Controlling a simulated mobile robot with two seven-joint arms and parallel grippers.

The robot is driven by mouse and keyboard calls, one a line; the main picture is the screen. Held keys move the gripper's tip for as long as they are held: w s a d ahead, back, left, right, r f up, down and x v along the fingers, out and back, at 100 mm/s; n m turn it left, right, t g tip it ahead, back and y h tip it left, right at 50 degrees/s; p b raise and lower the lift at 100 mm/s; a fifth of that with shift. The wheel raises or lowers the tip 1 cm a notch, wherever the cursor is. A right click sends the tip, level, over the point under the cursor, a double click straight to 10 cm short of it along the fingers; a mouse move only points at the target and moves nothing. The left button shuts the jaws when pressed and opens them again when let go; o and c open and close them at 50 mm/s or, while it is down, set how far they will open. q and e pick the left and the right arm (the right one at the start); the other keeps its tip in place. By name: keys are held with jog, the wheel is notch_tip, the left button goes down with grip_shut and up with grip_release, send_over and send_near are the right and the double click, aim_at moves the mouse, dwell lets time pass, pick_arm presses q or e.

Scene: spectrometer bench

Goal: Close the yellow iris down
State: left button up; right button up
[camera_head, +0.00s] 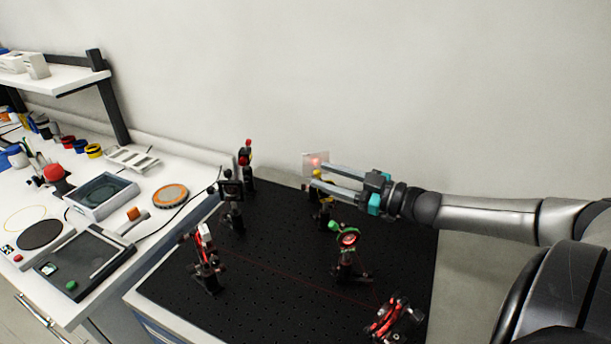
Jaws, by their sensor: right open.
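My right gripper (318,174) reaches in from the right over the back of the black breadboard. Its two long fingers are apart, with a gap between them. The yellow iris (320,207) is on a post right behind and below the fingers. The fingers hide part of it, and I cannot tell whether they touch it. A pale see-through card (309,158) with a red spot shows at the upper fingertip. My left gripper is not in view.
A green-ringed iris (347,240) stands in front of the yellow one. Other mounts stand on the breadboard (285,300): a red-and-white one (206,258), a black one (232,196), a red-and-black one (394,319). A thin red beam crosses the board. A cluttered white bench is at left.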

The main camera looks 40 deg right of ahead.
aim_at(316, 173)
jog(key=shift+b+x, duration=0.7)
jog(key=shift+x, duration=0.85)
jog(key=shift+b+x, duration=0.35)
jog(key=shift+x, duration=1)
grip_shut()
